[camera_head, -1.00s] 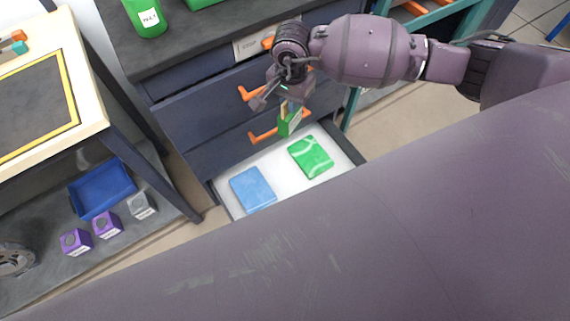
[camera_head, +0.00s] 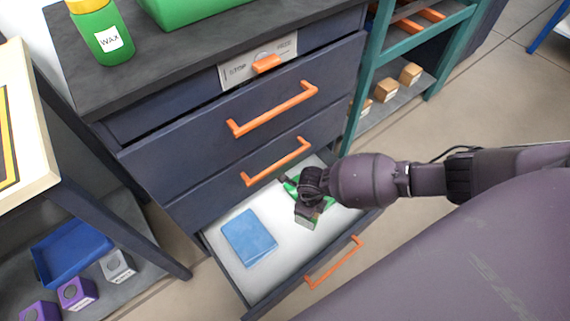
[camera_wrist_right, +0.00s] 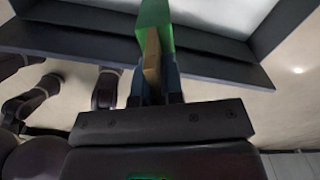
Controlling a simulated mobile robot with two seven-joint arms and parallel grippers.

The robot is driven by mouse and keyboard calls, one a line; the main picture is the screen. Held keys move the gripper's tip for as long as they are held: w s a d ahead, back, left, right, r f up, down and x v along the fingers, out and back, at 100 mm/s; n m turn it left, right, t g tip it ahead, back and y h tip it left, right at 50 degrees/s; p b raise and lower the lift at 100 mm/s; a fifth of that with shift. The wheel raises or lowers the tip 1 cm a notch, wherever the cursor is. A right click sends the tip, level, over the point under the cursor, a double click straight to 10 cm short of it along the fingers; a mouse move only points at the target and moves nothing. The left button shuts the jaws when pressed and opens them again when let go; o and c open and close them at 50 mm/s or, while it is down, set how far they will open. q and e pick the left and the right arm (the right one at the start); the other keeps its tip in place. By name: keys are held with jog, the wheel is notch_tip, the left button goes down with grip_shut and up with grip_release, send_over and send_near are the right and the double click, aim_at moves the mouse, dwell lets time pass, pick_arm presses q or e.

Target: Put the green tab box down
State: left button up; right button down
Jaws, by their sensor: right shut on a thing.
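My right gripper (camera_head: 309,205) is over the right part of the open bottom drawer (camera_head: 212,233). In the right wrist view the right gripper (camera_wrist_right: 155,85) is shut on the tan tab of the green tab box (camera_wrist_right: 155,22). The box points away from the fingers, past the drawer's edge, toward the white drawer floor. In the head view the green tab box (camera_head: 307,222) is mostly hidden by the gripper. I cannot tell whether it touches the drawer floor. My left gripper is not in view.
A blue folded item (camera_head: 249,238) lies at the left of the drawer. A green item (camera_head: 290,184) there is mostly hidden by my gripper. Orange handles (camera_head: 275,107) stick out of the closed drawers above. A teal shelf (camera_head: 372,75) stands to the right.

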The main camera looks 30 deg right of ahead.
jog(key=f, duration=0.1)
jog(key=f+b, duration=0.1)
jog(key=f, duration=0.1)
jog(key=f+b, duration=0.1)
jog(key=f, duration=0.1)
jog(key=shift+s, duration=0.35)
pick_arm(q)
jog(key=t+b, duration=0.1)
jog(key=b, duration=0.1)
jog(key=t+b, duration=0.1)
jog(key=b, duration=0.2)
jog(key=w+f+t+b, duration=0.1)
jog(key=b, duration=0.1)
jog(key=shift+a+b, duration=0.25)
jog(key=shift+b, duration=0.05)
pick_arm(e)
notch_tip(320, 180, down, 15)
jog(key=shift+w+f, duration=0.15)
jog(key=shift+w, duration=0.15)
jog(key=c, duration=1.7)
grip_release()
jog(key=shift+f, duration=0.15)
jog(key=o, duration=0.5)
jog(key=shift+c, duration=0.2)
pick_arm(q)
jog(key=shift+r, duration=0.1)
